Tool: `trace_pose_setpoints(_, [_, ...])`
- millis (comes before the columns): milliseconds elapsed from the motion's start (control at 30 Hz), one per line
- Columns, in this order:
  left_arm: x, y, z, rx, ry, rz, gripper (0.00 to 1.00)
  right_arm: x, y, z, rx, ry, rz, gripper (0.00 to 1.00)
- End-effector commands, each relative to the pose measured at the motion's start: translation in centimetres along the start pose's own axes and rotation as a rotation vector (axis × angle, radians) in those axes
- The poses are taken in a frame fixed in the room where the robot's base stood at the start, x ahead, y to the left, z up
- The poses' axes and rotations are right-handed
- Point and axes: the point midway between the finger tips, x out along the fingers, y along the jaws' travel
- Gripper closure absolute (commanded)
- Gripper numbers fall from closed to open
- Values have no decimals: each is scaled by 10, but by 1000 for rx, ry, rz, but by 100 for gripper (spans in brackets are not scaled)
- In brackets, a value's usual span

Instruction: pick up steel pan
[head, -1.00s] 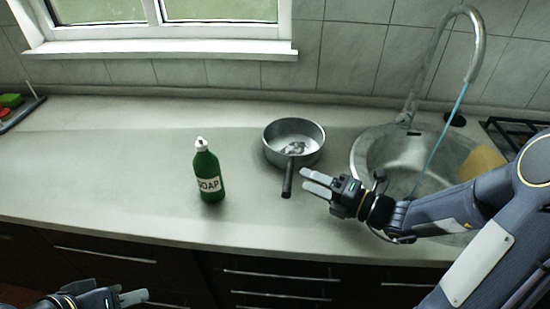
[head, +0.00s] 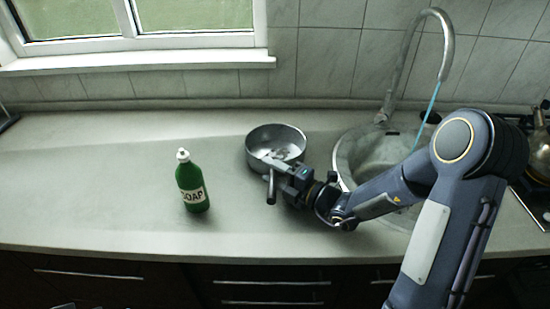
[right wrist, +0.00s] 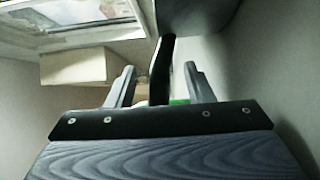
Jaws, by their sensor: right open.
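The steel pan (head: 276,139) stands upright on the counter, left of the sink, with its dark handle (head: 271,190) pointing toward the front edge. My right gripper (head: 274,168) is at the handle, close to the pan's wall. In the right wrist view the pan's dark body (right wrist: 195,14) is at the top and the handle (right wrist: 162,62) comes down between the two open fingers (right wrist: 159,80). A gap shows on each side of the handle, so the fingers are around it without gripping. My left gripper is out of view.
A green soap bottle (head: 192,184) stands upright left of the pan. The sink (head: 346,160) with its tall tap (head: 446,45) is to the right, partly behind my right arm. A stove (head: 540,190) is at the far right. The counter's left side is clear.

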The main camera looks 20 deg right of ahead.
Motion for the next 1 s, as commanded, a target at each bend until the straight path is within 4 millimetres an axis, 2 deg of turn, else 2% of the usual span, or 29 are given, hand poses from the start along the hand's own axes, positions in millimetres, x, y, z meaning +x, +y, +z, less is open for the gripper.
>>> trace_pose_setpoints(67, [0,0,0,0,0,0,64,0,0,0,0,0,0,54])
trace_pose_setpoints(400, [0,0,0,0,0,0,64,-1,0,0,-1,0,0,99])
trace_pose_setpoints(1000, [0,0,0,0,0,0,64,0,3,0,-6,1,7,100])
